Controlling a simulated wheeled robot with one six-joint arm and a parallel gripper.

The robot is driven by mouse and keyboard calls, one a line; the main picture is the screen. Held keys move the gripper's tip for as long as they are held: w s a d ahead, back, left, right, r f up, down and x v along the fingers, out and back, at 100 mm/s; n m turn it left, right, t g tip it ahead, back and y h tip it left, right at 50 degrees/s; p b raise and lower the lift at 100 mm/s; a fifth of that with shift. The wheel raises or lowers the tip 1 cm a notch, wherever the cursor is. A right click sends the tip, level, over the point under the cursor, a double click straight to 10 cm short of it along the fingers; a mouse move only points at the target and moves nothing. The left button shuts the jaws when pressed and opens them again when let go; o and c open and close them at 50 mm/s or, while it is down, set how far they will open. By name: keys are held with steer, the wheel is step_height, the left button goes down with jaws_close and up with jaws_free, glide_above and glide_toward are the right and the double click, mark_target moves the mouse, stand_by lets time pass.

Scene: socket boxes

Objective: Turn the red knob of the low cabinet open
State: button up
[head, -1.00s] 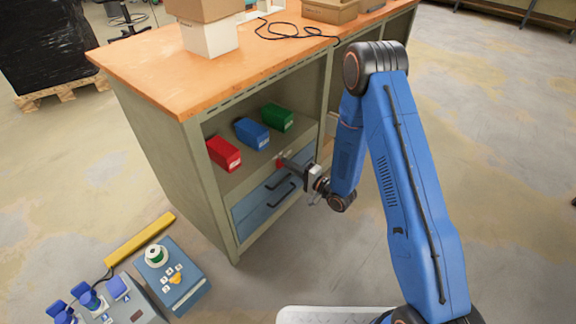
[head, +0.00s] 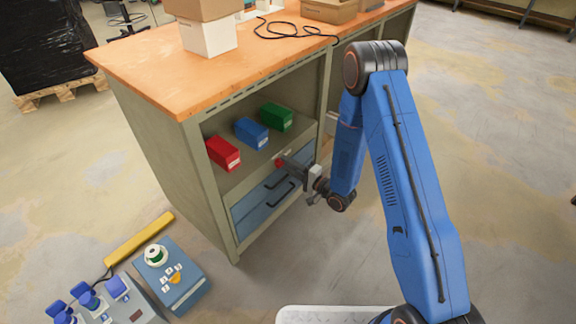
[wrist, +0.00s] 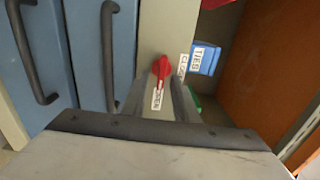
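The red knob (wrist: 161,71) sits on a pale grey front strip of the low cabinet (head: 181,150), beside the blue drawers. In the wrist view its narrow end points down at the OPEN label (wrist: 157,99); a second, partly hidden label (wrist: 183,66) is at its right. My gripper (wrist: 157,80) has its two fingers either side of the knob. A gap shows on the left of the knob; the right finger is very close, and contact is unclear.
Red (head: 224,153), blue (head: 252,133) and green (head: 277,117) boxes stand on the shelf above the drawers (head: 272,197). The drawers have black handles. A blue-grey box with a green-and-white button (head: 155,255) stands on the floor at lower left.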

steer(key=v, duration=1.7)
steer(key=shift+s+d, duration=0.1)
steer(key=shift+d, duration=0.1)
